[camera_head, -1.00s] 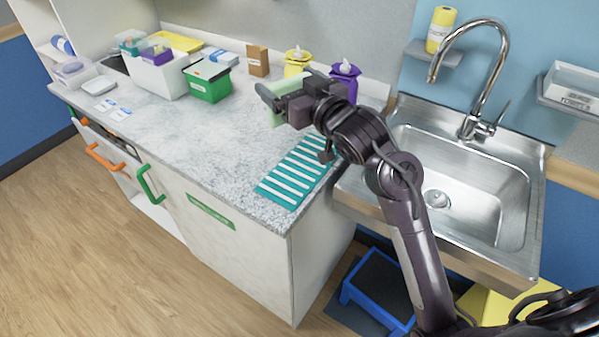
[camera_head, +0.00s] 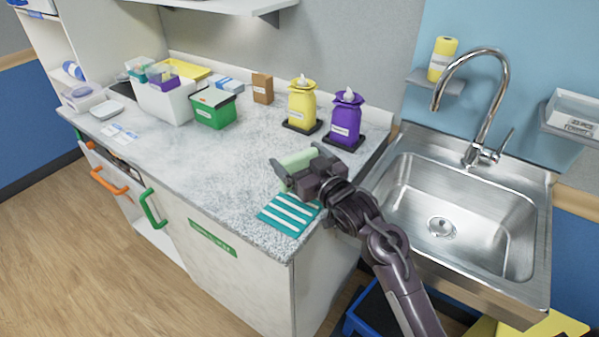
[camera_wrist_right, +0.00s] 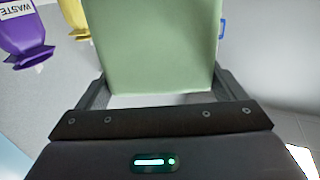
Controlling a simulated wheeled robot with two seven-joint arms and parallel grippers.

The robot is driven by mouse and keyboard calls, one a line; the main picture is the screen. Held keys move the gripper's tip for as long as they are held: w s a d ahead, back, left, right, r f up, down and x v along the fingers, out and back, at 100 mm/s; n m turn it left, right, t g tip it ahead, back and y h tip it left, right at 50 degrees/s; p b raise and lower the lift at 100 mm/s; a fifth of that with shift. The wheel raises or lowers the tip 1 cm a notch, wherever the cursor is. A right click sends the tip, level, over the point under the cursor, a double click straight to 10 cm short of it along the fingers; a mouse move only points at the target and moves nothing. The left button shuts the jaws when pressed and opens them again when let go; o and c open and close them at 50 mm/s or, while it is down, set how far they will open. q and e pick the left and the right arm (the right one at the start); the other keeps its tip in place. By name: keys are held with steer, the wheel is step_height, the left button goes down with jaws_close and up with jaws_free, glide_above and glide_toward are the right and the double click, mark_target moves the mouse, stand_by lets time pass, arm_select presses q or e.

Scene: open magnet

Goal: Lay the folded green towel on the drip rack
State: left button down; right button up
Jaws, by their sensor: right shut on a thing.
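The folded green towel (camera_head: 298,160) is pale green and sits between the fingers of my right gripper (camera_head: 296,167). In the right wrist view the towel (camera_wrist_right: 155,45) fills the space between the two fingers (camera_wrist_right: 158,88), and the gripper is shut on it. The drip rack (camera_head: 289,214) is teal with white bars and lies flat on the counter near its front right corner. The gripper and towel are over the rack's far end, which they hide. I cannot tell whether the towel touches the rack. My left gripper is not in view.
A yellow dispenser (camera_head: 302,104) and a purple dispenser (camera_head: 346,118) stand behind the gripper. The sink (camera_head: 463,205) is to the right. A green box (camera_head: 214,110) and a white bin (camera_head: 165,100) stand at the back left. The counter's middle (camera_head: 200,155) is clear.

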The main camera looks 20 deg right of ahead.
steer(key=shift+f, duration=2.2)
steer(key=shift+f, duration=0.1)
steer(key=o, duration=0.7)
steer(key=b+v, duration=0.1)
steer(key=v, duration=1.1)
steer(key=shift+b, duration=0.4)
